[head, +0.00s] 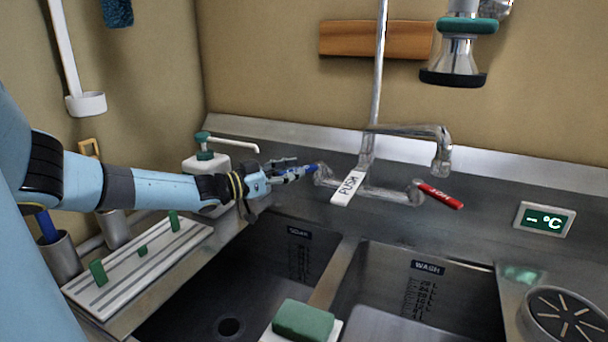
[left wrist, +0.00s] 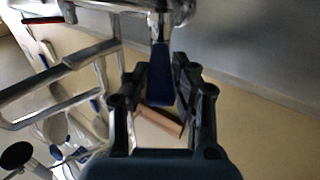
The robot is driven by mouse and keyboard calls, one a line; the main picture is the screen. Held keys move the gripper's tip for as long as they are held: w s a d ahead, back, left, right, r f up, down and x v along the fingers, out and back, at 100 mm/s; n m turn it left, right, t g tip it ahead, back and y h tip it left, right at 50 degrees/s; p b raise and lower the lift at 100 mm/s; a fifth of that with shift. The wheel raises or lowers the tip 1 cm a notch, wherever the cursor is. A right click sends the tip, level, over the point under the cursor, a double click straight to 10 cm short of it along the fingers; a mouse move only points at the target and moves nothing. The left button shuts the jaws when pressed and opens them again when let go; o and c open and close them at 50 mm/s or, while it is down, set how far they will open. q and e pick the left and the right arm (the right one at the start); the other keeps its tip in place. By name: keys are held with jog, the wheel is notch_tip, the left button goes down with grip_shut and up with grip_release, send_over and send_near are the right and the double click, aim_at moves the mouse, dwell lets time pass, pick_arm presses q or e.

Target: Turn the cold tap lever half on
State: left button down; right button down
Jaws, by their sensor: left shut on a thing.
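The cold tap lever (head: 313,169) is blue and sits at the left end of the chrome mixer tap (head: 375,192), above the back of the sinks. My left gripper (head: 298,171) reaches in from the left and is shut on this lever. In the left wrist view the blue lever (left wrist: 160,75) lies between the two dark fingers of my left gripper (left wrist: 161,88). The fingers hide part of the lever in the head view. My right gripper is not in view.
A white PUSH lever (head: 347,189) stands just right of the cold lever, and a red lever (head: 440,195) is at the tap's right end. A white pump bottle (head: 205,165) stands behind my left forearm. Two sink basins lie below, with a green sponge (head: 303,320) in front.

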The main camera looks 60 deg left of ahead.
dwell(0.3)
pick_arm(q)
jog(key=c, duration=1.1)
grip_release()
jog(key=shift+s+a, duration=0.2)
jog(key=shift+s, duration=2.8)
jog(key=shift+s+a, duration=0.2)
jog(key=shift+s, duration=2.8)
